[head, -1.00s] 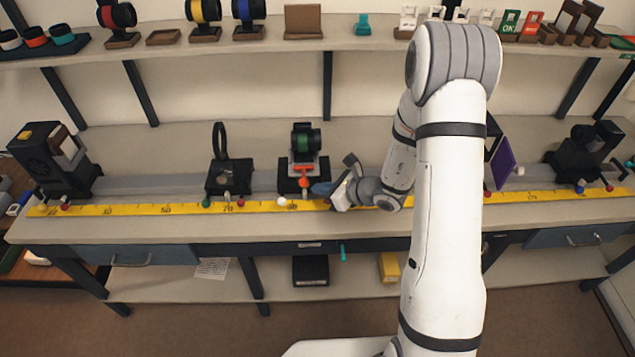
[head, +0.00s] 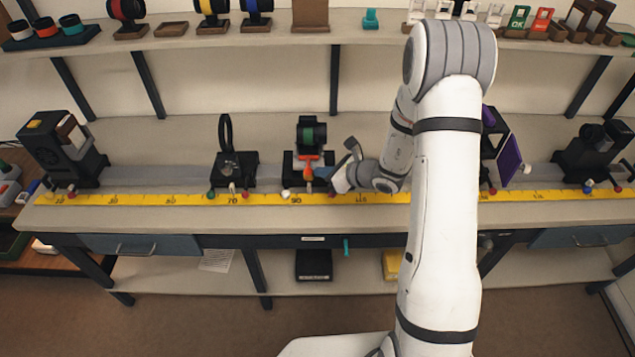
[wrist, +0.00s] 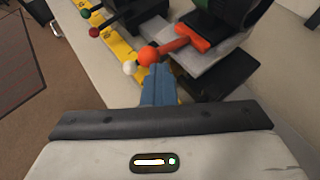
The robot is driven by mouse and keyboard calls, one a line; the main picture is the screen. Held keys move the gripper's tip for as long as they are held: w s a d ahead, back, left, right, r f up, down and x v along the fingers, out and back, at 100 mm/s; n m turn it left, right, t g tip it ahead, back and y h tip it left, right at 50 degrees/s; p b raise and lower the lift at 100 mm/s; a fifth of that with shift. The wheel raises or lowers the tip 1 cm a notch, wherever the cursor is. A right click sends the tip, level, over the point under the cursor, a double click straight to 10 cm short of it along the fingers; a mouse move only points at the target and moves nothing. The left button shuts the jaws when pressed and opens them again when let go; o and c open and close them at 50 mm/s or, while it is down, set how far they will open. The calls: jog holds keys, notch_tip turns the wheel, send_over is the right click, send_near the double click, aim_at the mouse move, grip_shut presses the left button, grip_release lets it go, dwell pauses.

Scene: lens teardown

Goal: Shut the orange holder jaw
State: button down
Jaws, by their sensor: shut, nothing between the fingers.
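The orange holder jaw (head: 309,160) is on the black lens holder (head: 293,168) on the rail, below a black lens with a green ring (head: 311,133). In the wrist view the orange jaw (wrist: 187,40) has a bar ending in an orange ball knob (wrist: 149,56). My gripper (head: 325,173) is shut and empty, just right of the jaw. In the wrist view its blue fingertips (wrist: 158,72) are right beside the knob; I cannot tell whether they touch it. Whether the jaw is fully shut is not clear.
A yellow scale (head: 130,199) runs along the bench front. A black ring holder (head: 233,170) stands to the left, and a purple screen (head: 508,160) stands to the right behind my arm. A white knob (wrist: 130,67) is close to the orange knob.

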jog(key=shift+a, duration=0.3)
jog(key=d+f+b+v, duration=0.1)
jog(key=f+b+v, duration=0.15)
jog(key=v, duration=1.05)
jog(key=s+a+f+m+t+y+b, duration=0.1)
jog(key=s+f+t+y+b, duration=0.25)
jog(key=b, duration=0.95)
jog(key=s+a+f+t+y+b, duration=0.15)
jog(key=f+t+b, duration=0.45)
jog(key=b, duration=0.6)
jog(key=w+a+r+g, duration=0.1)
jog(key=w+a+r, duration=0.2)
jog(key=w+a, duration=0.5)
jog(key=shift+w+r+y, duration=0.2)
jog(key=shift+w+y, duration=0.2)
jog(key=shift+w, duration=0.55)
jog(key=shift+a+g, duration=0.1)
jog(key=shift+g, duration=0.15)
